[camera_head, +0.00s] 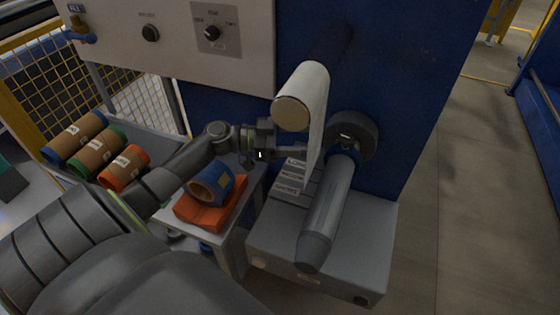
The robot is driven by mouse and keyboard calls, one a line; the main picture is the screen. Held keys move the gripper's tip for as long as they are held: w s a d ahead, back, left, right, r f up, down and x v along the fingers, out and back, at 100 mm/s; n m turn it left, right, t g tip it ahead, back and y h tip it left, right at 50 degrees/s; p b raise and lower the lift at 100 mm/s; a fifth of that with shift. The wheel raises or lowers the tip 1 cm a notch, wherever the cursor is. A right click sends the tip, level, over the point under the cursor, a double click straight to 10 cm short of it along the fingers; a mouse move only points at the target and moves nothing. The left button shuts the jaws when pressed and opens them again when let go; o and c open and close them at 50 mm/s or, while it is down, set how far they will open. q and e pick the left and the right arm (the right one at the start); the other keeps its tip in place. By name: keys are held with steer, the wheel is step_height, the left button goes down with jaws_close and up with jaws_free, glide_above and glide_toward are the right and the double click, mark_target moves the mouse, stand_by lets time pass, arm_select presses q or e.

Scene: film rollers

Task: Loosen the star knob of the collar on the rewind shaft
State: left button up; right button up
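The rewind shaft (325,215) is a thick grey cylinder that sticks out from the blue machine face toward me. At its inner end are a blue ring (346,158), which looks like the collar, and a dark round disc (366,138). I cannot make out a star knob; the hanging film covers part of this area. My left gripper (298,151) reaches in from the left, its fingers pointing right, beside the film and short of the blue ring. Whether its fingers are apart is too small to tell. My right gripper is not in view.
White film (318,120) hangs from an upper roller (291,112) close to my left gripper. A grey box (265,232) with labels stands below the shaft. A blue-ended core (212,183) rests on an orange block (190,212). Several cores lie at left. Floor at right is clear.

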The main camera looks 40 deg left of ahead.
arm_select(q)
steer(key=b+v, duration=0.2)
steer(key=v, duration=0.2)
steer(key=s+d+f+m+g+y+b, duration=0.1)
steer(key=s+d+f+g+y, duration=0.2)
steer(key=s+d+f+g, duration=0.4)
steer(key=shift+s+d+f+g, duration=0.4)
steer(key=shift+s+d+f, duration=2.05)
steer(key=shift+s+f, duration=2.1)
steer(key=shift+r, duration=0.1)
